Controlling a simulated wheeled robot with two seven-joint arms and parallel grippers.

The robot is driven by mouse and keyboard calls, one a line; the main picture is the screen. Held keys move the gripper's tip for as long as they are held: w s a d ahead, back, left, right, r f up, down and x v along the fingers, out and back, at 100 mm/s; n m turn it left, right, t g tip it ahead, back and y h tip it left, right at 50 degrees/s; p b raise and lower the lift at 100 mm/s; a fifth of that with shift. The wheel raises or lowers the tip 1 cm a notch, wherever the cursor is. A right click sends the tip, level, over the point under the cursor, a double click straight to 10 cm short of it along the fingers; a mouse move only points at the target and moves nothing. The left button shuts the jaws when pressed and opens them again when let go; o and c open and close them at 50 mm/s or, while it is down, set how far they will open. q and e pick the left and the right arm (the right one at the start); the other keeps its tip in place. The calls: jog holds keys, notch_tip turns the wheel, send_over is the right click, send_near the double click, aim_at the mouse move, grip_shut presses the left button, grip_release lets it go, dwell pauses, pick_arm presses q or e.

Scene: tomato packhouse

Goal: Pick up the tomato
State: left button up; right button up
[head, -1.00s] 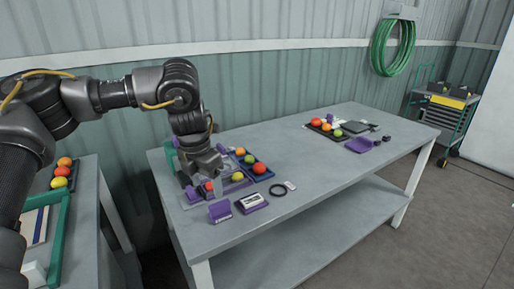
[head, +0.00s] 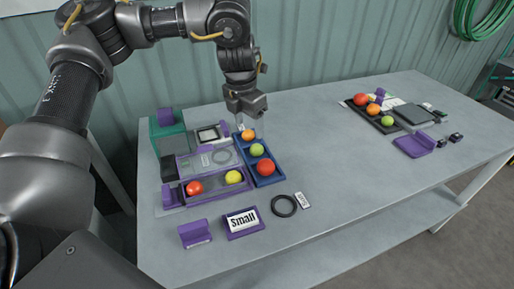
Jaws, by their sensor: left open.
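In the blue tray (head: 279,178) sit an orange tomato (head: 248,135) at the far end, a green one (head: 257,150) in the middle and a red one (head: 265,168) at the near end. A purple tray (head: 214,189) to its left holds a red tomato (head: 194,188) and a yellow one (head: 233,177). My left gripper (head: 250,127) points down at the far end of the blue tray, open, with its fingers close about the orange tomato. I cannot tell whether they touch it. My right gripper is out of view.
A "Small" sign (head: 243,220), a purple stand (head: 195,233) and a black ring (head: 284,206) lie nearer the front edge. A dark tray (head: 372,116) with more tomatoes stands far right. The table's middle is clear.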

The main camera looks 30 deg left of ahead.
pick_arm(q)
send_over(256, 146)
notch_tip(256, 146, down, 5)
jog(key=shift+s+a+f, duration=0.1)
jog(key=shift+a, duration=0.05)
jog(key=shift+s, duration=0.45)
jog(key=f, duration=0.2)
jog(key=w+f, duration=0.1)
jog(key=f, duration=0.1)
jog(key=shift+w, duration=0.15)
jog(key=shift+f, duration=0.4)
jog(key=c, duration=0.8)
